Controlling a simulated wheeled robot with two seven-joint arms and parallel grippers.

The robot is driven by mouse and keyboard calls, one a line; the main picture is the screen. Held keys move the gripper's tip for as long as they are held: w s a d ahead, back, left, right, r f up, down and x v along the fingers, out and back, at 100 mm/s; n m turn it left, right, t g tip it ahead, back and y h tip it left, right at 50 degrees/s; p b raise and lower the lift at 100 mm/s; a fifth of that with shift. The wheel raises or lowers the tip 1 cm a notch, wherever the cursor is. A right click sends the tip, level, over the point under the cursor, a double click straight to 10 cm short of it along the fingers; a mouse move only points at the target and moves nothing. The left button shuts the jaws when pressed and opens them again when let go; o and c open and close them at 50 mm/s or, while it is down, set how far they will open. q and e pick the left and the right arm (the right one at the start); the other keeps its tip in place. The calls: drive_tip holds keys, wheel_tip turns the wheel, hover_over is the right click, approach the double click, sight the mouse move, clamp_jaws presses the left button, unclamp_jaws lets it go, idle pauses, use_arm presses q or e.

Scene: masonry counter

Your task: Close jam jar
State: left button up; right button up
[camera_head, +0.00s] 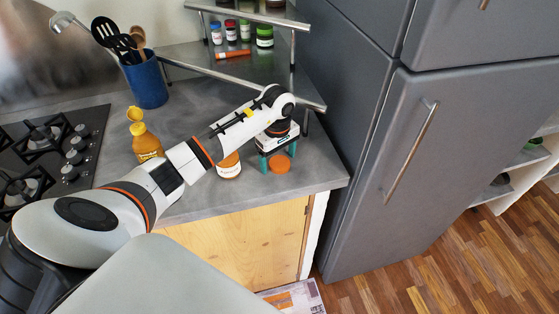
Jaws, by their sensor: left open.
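The jam jar (229,168) stands on the grey counter, with a white label and orange contents; its upper part is partly hidden by my left forearm. The round orange lid (280,163) is to the right of the jar, apart from it. My left gripper (276,163) is above and around the lid, pointing down, with its two teal fingers apart on either side of it. I cannot tell whether the fingers touch the lid. My right gripper is not in view.
A mustard bottle (146,143) stands left of the jar. A blue utensil holder (146,82) and a gas hob (50,150) are further left. A metal rack (245,75) with small jars stands behind my gripper. The grey fridge (400,150) bounds the counter's right side.

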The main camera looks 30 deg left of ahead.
sight(278, 162)
use_arm(q)
drive_tip(key=c, duration=1.1)
wheel_tip(278, 162, up, 10)
drive_tip(key=b, duration=0.2)
drive_tip(key=shift+b, duration=0.35)
drive_tip(key=shift+d, duration=0.1)
